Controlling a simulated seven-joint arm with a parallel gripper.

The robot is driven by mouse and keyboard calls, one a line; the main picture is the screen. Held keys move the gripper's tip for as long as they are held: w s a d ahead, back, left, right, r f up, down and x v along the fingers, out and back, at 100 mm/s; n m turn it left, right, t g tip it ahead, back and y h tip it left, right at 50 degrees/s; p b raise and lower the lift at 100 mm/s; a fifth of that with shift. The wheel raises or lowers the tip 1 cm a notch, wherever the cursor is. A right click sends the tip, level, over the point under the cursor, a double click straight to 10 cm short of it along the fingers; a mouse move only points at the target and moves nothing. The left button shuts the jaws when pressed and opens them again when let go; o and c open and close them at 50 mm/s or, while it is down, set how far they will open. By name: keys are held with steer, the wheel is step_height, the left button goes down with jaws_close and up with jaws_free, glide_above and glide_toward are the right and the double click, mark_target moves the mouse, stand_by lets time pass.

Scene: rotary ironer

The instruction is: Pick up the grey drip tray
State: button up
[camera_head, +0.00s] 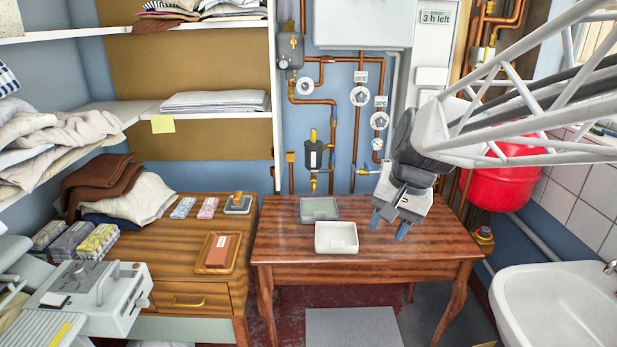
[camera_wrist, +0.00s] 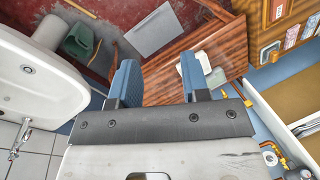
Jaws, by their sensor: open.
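The grey drip tray (camera_head: 319,209) is a shallow rectangular tray lying flat on the dark wooden table (camera_head: 290,245), near its back edge. A white tray (camera_head: 336,237) lies just in front of it. My gripper (camera_head: 389,226) is open and empty, to the right of both trays, with its blue fingers pointing down over the table's right part. In the wrist view, my gripper (camera_wrist: 159,62) shows its two fingers apart with nothing between them. The grey tray (camera_wrist: 217,77) shows there beyond the right finger, beside the white tray (camera_wrist: 204,62), which that finger partly hides.
A wooden cabinet (camera_head: 190,240) at left holds a brown tray (camera_head: 229,262) with a reddish block, a small dish (camera_head: 238,204), packets and folded cloth. Copper pipes and valves (camera_head: 314,150) line the wall behind the table. A white sink (camera_head: 555,300) stands right.

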steer(key=w+a+f+m+g+y, duration=0.1)
steer(key=w+f+m+y, duration=0.25)
steer(key=w, duration=1.25)
steer(key=w+a+f+m+g+y, duration=0.1)
steer(key=w+f+m+y, duration=0.3)
steer(key=w, duration=1.2)
steer(key=w+d+f+m+y, duration=0.1)
steer(key=w+f+m, duration=0.1)
steer(key=w+f, duration=0.6)
steer(key=w+f+m+y, duration=0.1)
steer(key=w+f+m, duration=0.1)
steer(key=w+f, duration=0.7)
steer(key=w+d+f+m+t+y, duration=0.1)
steer(key=w+f+m, duration=0.1)
steer(key=w+f, duration=0.7)
steer(key=shift+d+y, duration=0.25)
steer(key=shift+d, duration=0.05)
steer(key=shift+s, duration=0.1)
steer(key=shift+x, duration=1.35)
steer(key=shift+x, duration=2.55)
